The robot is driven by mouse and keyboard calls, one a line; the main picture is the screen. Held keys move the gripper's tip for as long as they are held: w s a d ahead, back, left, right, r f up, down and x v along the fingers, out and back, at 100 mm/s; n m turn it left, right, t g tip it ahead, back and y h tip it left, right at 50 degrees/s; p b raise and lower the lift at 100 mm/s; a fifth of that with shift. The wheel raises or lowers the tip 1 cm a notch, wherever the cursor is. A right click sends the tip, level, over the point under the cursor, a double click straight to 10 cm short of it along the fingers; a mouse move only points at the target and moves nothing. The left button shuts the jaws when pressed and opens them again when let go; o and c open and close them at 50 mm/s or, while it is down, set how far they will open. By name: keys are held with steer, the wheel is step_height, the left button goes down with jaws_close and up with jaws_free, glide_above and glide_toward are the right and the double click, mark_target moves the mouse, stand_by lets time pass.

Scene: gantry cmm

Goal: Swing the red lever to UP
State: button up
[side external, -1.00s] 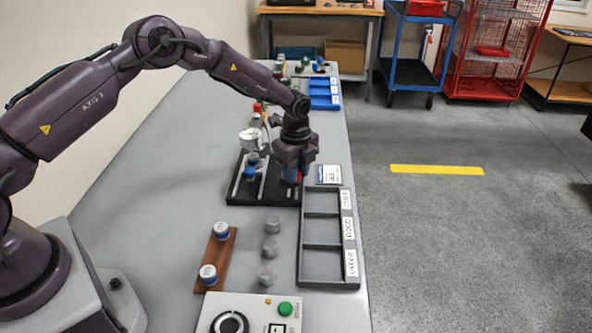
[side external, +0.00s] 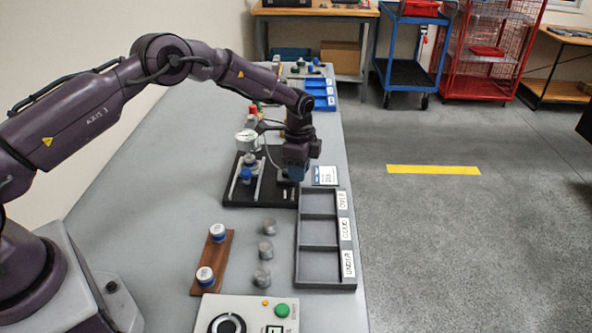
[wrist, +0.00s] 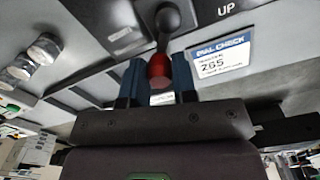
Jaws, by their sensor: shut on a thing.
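The red lever's grip (wrist: 159,72) sits between the two blue fingers of my gripper (wrist: 158,82) in the wrist view. My gripper is shut on it. The lever's dark arm runs from the grip to a round dark pivot (wrist: 170,20). The word UP (wrist: 226,9) is printed to the right of the pivot in that view, and the lever does not point straight at it. In the side view my gripper (side external: 292,175) is low over the right part of the black fixture plate (side external: 233,197). It hides the lever there.
A dial gauge (side external: 246,137) and a blue-capped part (side external: 246,175) stand on the plate, left of my gripper. A dial check card (side external: 325,175) lies to the right. A grey sorting tray (side external: 321,283) and several grey cylinders (side external: 266,249) are nearer the camera.

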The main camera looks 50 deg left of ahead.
steer(key=n, duration=0.1)
steer(key=w+n, duration=0.1)
steer(key=n, duration=0.2)
steer(key=shift+w+a+n, duration=0.3)
steer(key=n, duration=0.2)
steer(key=w+a+n, duration=0.1)
steer(key=n, duration=0.2)
steer(key=shift+w+a, duration=0.15)
steer(key=shift+a, duration=0.05)
steer(key=n, duration=0.2)
steer(key=a+n, duration=0.1)
steer(key=n, duration=0.2)
steer(key=shift+w+a+n, duration=0.25)
steer(key=shift+a+n, duration=0.15)
steer(key=shift+s+a+n, duration=0.1)
steer(key=shift+a+n, duration=0.3)
steer(key=shift+n, duration=0.75)
steer(key=shift+s+a+n, duration=0.1)
steer(key=shift+a+n, duration=0.3)
steer(key=shift+n, duration=0.75)
steer(key=o, duration=0.9)
step_height(320, 180, up, 13)
